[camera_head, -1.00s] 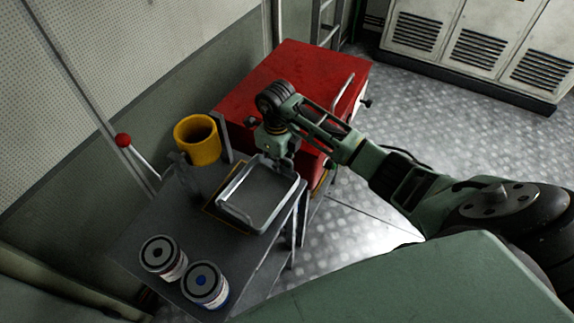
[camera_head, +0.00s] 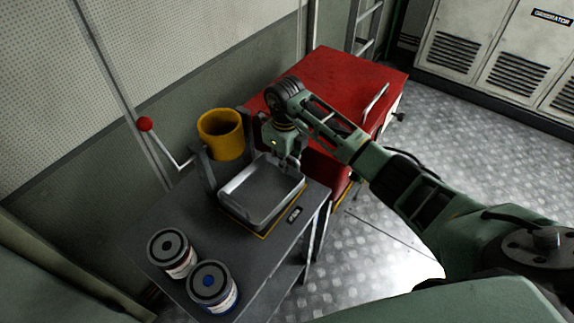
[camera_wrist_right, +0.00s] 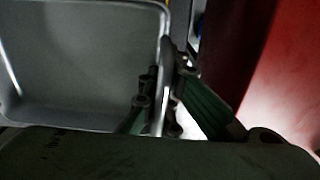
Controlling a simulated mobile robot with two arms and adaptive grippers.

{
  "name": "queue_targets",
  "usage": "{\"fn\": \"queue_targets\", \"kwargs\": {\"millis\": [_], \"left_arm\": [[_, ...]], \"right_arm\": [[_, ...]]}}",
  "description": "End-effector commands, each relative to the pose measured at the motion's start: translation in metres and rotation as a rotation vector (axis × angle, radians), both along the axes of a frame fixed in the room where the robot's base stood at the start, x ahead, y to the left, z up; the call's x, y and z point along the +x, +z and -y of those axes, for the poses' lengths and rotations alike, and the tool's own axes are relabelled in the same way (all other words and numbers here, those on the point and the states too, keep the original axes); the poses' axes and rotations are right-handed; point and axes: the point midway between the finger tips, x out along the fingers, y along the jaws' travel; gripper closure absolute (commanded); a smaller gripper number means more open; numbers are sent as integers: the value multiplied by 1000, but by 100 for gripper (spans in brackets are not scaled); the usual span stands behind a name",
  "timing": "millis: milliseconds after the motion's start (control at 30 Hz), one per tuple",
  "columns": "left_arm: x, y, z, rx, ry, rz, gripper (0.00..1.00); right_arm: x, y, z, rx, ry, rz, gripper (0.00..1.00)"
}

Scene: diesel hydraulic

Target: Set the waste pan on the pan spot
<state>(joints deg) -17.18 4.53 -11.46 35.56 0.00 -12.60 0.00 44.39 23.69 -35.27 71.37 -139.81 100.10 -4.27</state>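The waste pan (camera_head: 262,193) is a grey metal tray with a raised rim, over the dark table in the head view. The pan spot (camera_head: 269,229) is a yellow-outlined patch beneath it, its front edge showing, with a small label beside it. The pan covers most of the spot and lies offset toward the back left; I cannot tell whether it touches the table. My right gripper (camera_head: 285,154) is at the pan's back right side. In the right wrist view its fingers (camera_wrist_right: 160,108) close on both sides of the pan's rim (camera_wrist_right: 165,55). My left gripper is not in view.
A yellow mug-like container (camera_head: 222,136) stands behind the pan. Two cans, (camera_head: 172,252) and (camera_head: 212,287), stand at the table's front left. A red cabinet (camera_head: 335,85) stands behind right. A red-knobbed lever (camera_head: 146,124) is at the wall.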

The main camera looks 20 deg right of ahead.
Motion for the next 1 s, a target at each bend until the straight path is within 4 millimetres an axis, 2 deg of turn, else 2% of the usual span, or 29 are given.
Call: {"fn": "queue_targets", "kwargs": {"millis": [1000], "left_arm": [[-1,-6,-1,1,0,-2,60]], "right_arm": [[1,-6,0,1,-1,3,100]]}}
